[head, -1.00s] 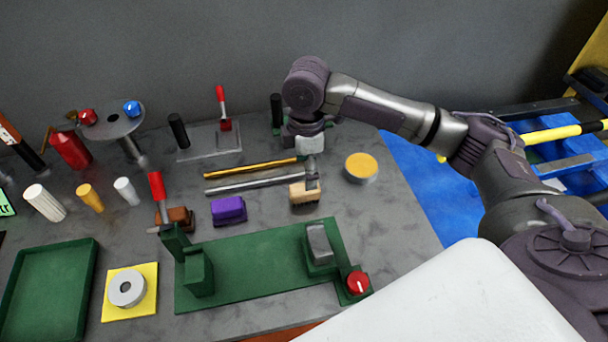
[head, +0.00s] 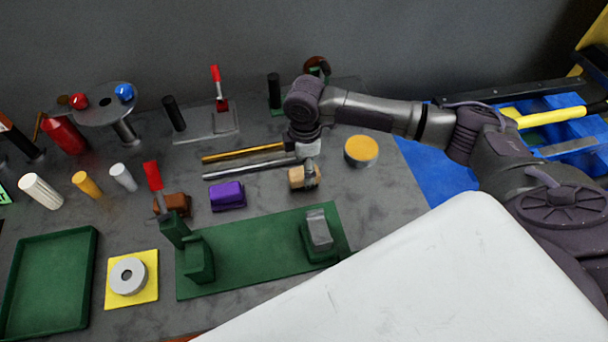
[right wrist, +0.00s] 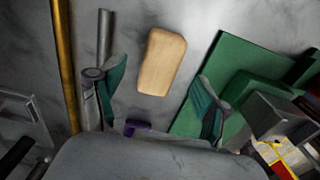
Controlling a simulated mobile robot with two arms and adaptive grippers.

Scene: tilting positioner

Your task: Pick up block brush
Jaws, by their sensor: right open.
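The block brush (head: 298,179) is a small tan wooden block on the grey table, right of the purple block. In the right wrist view the brush (right wrist: 162,62) shows as a plain tan rounded block, seen from above, lying slightly tilted. My right gripper (head: 309,174) is at the brush in the head view and partly covers it. In the right wrist view my right gripper (right wrist: 158,88) is open, its two green-padded fingers spread to either side of the brush's line, with nothing between the tips. The brush lies just beyond them. My left gripper is not in view.
A purple block (head: 227,196) and a brown block (head: 177,204) lie to the left. A gold rod (head: 240,153) and a grey rod (head: 245,169) lie behind. A yellow-topped round tin (head: 361,151) stands right. A green fixture (head: 260,262) lies in front.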

